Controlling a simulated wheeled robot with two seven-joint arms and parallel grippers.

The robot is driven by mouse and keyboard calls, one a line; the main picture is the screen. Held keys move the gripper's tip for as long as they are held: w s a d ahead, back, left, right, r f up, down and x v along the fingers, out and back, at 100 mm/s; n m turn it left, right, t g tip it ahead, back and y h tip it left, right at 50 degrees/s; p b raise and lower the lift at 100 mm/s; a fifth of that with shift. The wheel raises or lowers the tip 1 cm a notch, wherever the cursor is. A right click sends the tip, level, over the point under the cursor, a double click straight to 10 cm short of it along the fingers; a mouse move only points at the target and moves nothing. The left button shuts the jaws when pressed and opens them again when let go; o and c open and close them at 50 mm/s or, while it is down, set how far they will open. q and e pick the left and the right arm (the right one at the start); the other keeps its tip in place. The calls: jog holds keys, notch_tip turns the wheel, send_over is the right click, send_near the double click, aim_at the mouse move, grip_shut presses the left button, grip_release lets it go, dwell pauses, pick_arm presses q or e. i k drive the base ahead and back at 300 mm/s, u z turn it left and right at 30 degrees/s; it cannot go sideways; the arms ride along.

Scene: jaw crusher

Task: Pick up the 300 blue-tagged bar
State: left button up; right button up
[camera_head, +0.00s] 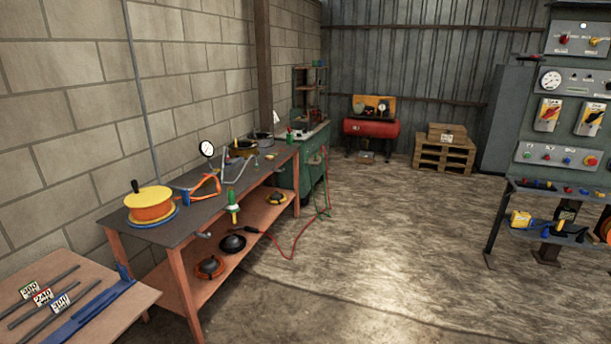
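Several dark thin bars lie side by side on a wooden tabletop (118,318) at the lower left. The bar with the blue-lettered tag reading 300 (61,302) is the nearest of the tagged ones and lies beside a long blue tool (92,312). A bar with a red-lettered tag reading 240 (43,297) lies in the middle. Another bar with a dark-lettered tag reading 300 (30,288) lies farthest back. The left ends of the bars are near or past the picture's edge. Neither of my grippers is in view.
A workbench (152,235) with an orange-yellow reel (149,204) stands along the block wall beyond the tabletop. A red hose (298,236) trails onto the floor. The middle floor (390,235) is open. A tool cart (545,203) stands at the right.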

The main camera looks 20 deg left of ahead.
aim_at(62, 303)
jog(key=u, duration=0.2)
jog(key=i, duration=2.05)
jog(key=u, duration=0.9)
jog(key=i, duration=0.95)
jog(key=u, duration=1.85)
jog(key=i, duration=0.85)
jog(key=u, duration=0.7)
